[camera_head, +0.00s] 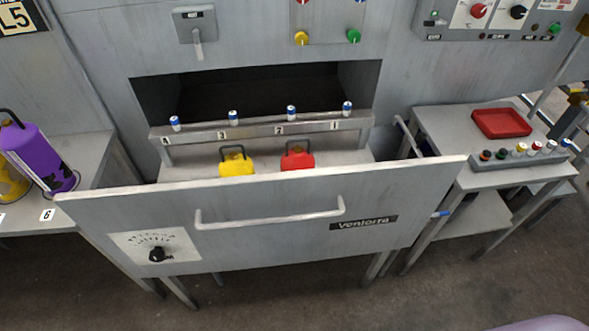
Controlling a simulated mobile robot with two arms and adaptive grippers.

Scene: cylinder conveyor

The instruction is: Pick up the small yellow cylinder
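A small yellow cylinder (236,166) with a dark handle on top stands on the grey shelf behind the front panel. The panel's top edge hides its lower part. A similar red cylinder (297,161) stands just to its right, apart from it. Another yellow cylinder (10,185) is cut off at the left edge, beside a big purple cylinder (42,158). Neither of my grippers can be made out in the view.
The grey front panel (270,240) with a bar handle stands in front of the shelf. A ledge (260,132) behind holds several small white-and-blue vials. A side table at the right carries a red tray (501,124) and a rack of small capped items. The dark recess behind the ledge looks empty.

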